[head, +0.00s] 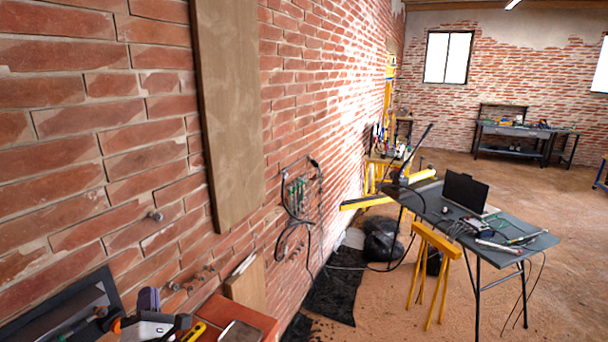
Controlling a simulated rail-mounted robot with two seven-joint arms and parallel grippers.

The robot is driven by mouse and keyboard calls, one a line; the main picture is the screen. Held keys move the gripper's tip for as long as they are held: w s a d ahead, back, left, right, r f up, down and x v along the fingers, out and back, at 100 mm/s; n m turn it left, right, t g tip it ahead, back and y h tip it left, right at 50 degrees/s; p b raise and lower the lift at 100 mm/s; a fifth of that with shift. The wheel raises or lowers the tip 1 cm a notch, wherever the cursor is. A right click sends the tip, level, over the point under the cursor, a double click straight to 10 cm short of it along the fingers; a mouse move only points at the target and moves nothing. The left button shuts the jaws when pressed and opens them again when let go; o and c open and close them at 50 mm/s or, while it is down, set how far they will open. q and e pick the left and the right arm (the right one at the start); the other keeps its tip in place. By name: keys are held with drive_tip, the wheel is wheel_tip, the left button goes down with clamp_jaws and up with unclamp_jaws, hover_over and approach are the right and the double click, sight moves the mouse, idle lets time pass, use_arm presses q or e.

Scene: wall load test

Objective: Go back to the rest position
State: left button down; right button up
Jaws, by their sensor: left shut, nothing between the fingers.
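My left gripper (166,326) is low at the bottom left edge of the head view, pale grey with dark parts, and mostly cut off by the frame. It looks shut and empty, close to a red-orange work surface (247,317). It is apart from the brick wall (110,160). My right gripper is not in the view.
A yellow-handled tool (194,332) lies at the bottom. A table (425,203) with a laptop (464,192) and a yellow sawhorse (436,240) stand right. Open floor (570,240) lies beyond.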

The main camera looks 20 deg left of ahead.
use_arm(q)
drive_tip(key=d+m+g+h, duration=0.1)
drive_tip(key=d+m+h, duration=1.6)
drive_tip(key=m, duration=0.9)
drive_tip(key=s+d+f+m+g+y, duration=0.15)
drive_tip(key=s+f+g, duration=0.35)
drive_tip(key=s+f, duration=0.6)
drive_tip(key=s+d+f+m+g, duration=0.3)
drive_tip(key=s+f+g, duration=0.2)
drive_tip(key=s+f, duration=0.55)
drive_tip(key=s+d+f+m+g+y, duration=0.1)
drive_tip(key=s+d+f+m+g, duration=0.3)
drive_tip(key=s+f, duration=0.75)
wheel_tip(320, 180, up, 22)
drive_tip(key=s+a+n+p, duration=0.1)
drive_tip(key=a+p, duration=0.1)
drive_tip(key=p, duration=1.7)
drive_tip(key=shift+s+r, duration=0.2)
drive_tip(key=shift+s, duration=0.1)
